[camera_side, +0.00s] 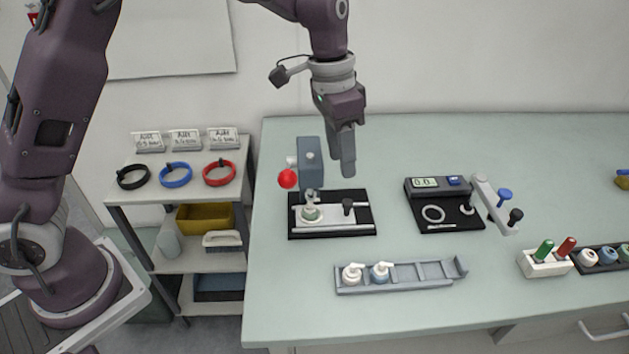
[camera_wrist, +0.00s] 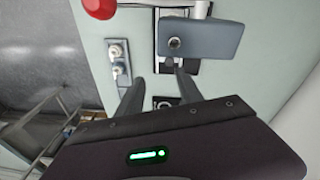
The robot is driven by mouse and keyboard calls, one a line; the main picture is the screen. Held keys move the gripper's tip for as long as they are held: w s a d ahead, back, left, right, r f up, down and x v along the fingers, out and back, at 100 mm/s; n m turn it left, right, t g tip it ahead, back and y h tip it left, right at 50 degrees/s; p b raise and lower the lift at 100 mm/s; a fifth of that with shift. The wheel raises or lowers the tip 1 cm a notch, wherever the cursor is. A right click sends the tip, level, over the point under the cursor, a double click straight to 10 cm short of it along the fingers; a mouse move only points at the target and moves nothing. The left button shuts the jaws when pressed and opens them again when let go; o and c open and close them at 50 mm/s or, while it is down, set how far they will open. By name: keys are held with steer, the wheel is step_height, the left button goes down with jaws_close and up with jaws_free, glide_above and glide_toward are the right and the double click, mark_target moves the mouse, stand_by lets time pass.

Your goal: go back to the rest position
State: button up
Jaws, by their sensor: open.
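My gripper (camera_side: 347,160) hangs above the light green table (camera_side: 400,150), behind the press-like fixture. In the wrist view its two fingers (camera_wrist: 158,84) are apart with nothing between them. The fixture has a grey block (camera_side: 311,163) with a red knob (camera_side: 288,178) over a black base (camera_side: 365,222). A small pale greenish part (camera_side: 311,212) sits under the block in the fixture. The fixture's block (camera_wrist: 202,40) and red knob (camera_wrist: 99,8) also show in the wrist view.
A black measuring device (camera_side: 440,205) with a display stands right of the fixture. A shelf with coloured rings (camera_side: 176,174) stands left. The table behind the fixture is clear.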

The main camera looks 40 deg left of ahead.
steer(key=s+a+r+n+t, duration=0.2)
steer(key=s+a+r+n, duration=0.3)
steer(key=s+r, duration=0.8)
steer(key=s+a+f+t, duration=0.1)
steer(key=s+a, duration=0.1)
steer(key=s, duration=0.5)
steer(key=s+a+f+n+t+y, duration=0.1)
steer(key=s+a+t, duration=0.1)
steer(key=s, duration=0.6)
steer(key=shift+s+a+f, duration=0.2)
steer(key=shift+a+f, duration=0.2)
